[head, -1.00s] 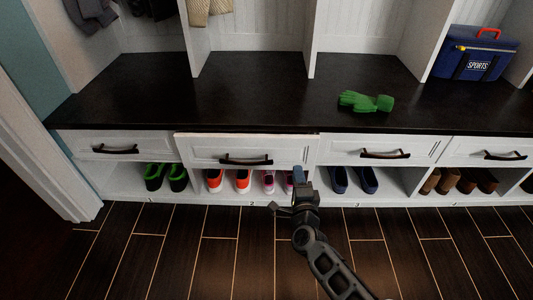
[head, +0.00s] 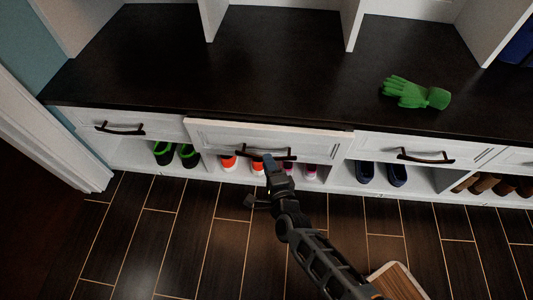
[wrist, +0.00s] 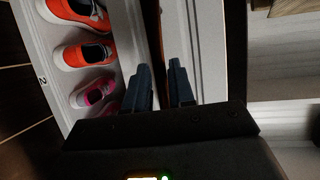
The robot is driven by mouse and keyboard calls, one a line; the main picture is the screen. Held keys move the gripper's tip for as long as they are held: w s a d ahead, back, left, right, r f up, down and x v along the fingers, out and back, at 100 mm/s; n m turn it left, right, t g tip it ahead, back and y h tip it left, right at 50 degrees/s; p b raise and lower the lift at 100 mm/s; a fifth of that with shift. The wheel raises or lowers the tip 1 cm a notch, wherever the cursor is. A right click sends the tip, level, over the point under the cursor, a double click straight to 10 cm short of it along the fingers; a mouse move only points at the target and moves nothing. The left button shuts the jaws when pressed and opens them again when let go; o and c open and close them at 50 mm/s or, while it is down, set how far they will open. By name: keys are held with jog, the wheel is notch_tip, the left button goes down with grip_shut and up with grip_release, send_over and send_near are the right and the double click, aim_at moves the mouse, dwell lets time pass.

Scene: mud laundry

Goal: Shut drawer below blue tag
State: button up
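The second drawer from the left (head: 225,135) stands out past its neighbours, slightly open. Its white front has a dark bar handle (head: 243,152). My gripper (head: 269,160) is at the right part of this handle, in front of the drawer. In the wrist view my gripper (wrist: 160,75) has its two fingers apart, with the dark handle bar running close by them. I cannot tell whether they touch the handle. The drawer's white front (wrist: 208,50) is just right of the fingers there. No blue tag can be made out.
The left drawer (head: 90,120) and the third drawer (head: 375,147) look shut. A green glove (head: 410,92) lies on the dark bench top (head: 290,70). Pairs of shoes sit in cubbies below, including orange shoes (wrist: 88,53). A wooden-topped object (head: 398,283) is at bottom right.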

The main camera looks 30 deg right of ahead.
jog(key=shift+x, duration=1.85)
grip_shut()
